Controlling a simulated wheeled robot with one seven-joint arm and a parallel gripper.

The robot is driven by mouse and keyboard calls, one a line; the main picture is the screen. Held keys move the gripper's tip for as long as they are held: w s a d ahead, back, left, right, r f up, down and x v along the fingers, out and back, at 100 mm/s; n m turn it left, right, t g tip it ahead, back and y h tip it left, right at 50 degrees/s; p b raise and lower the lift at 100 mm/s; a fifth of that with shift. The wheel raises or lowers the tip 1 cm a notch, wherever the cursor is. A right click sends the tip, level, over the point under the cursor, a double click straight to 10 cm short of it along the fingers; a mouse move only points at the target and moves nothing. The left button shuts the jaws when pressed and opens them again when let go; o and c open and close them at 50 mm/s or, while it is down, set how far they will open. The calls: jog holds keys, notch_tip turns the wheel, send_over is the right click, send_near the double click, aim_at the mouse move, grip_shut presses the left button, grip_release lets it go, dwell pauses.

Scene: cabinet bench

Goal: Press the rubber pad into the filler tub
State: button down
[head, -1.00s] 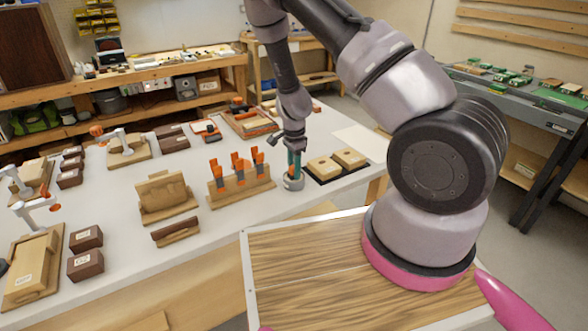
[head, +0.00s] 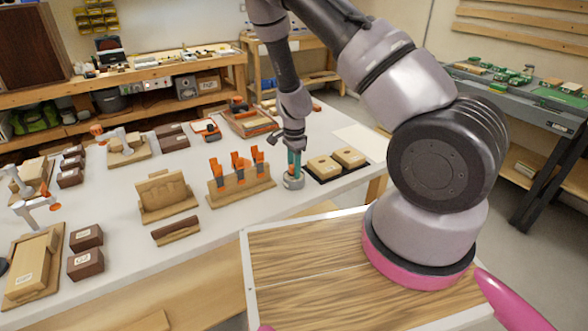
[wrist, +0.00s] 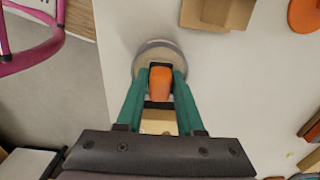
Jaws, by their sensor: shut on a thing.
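My gripper (head: 294,160) points down over the filler tub (head: 293,184), a small round grey tub near the table's right edge. In the wrist view, my gripper's green fingers (wrist: 160,76) are shut on an orange handle with a dark top (wrist: 160,84), which I take to be the rubber pad's. The tub's grey rim (wrist: 144,56) shows beyond the fingertips, with a pale tan inside (wrist: 158,53). The handle stands about upright within the tub's outline. The pad's lower face is hidden, so I cannot tell how it meets the filler.
A wooden rack with several orange-handled tools (head: 240,190) stands just left of the tub. A wooden stand (head: 166,196) is further left. Bare white tabletop lies in front of the tub.

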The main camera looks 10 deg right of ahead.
jog(key=shift+r, duration=3.5)
